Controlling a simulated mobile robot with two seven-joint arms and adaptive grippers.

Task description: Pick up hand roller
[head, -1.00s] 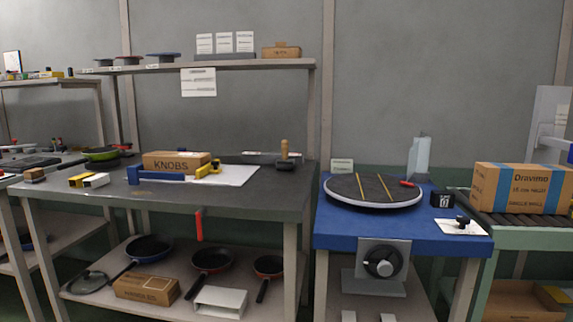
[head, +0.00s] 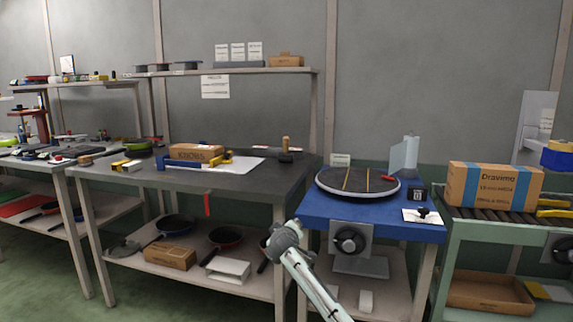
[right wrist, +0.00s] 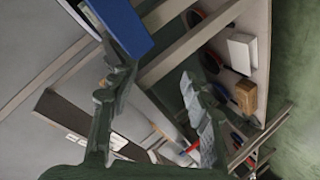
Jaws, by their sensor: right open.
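What looks like the hand roller, a black roller with an upright wooden handle (head: 286,143), stands at the right end of the dark workbench (head: 255,184) in the head view. I cannot make out the hand roller in the right wrist view. My left gripper is not in view.
A KNOBS box (head: 196,152) lies left of the roller on the bench. A shelf (head: 230,70) runs above. The blue table (head: 318,206) with a round turntable (head: 357,194) stands to the right. Pans and boxes fill the lower shelf. A Dravimo box (head: 494,187) stands on rollers farther right.

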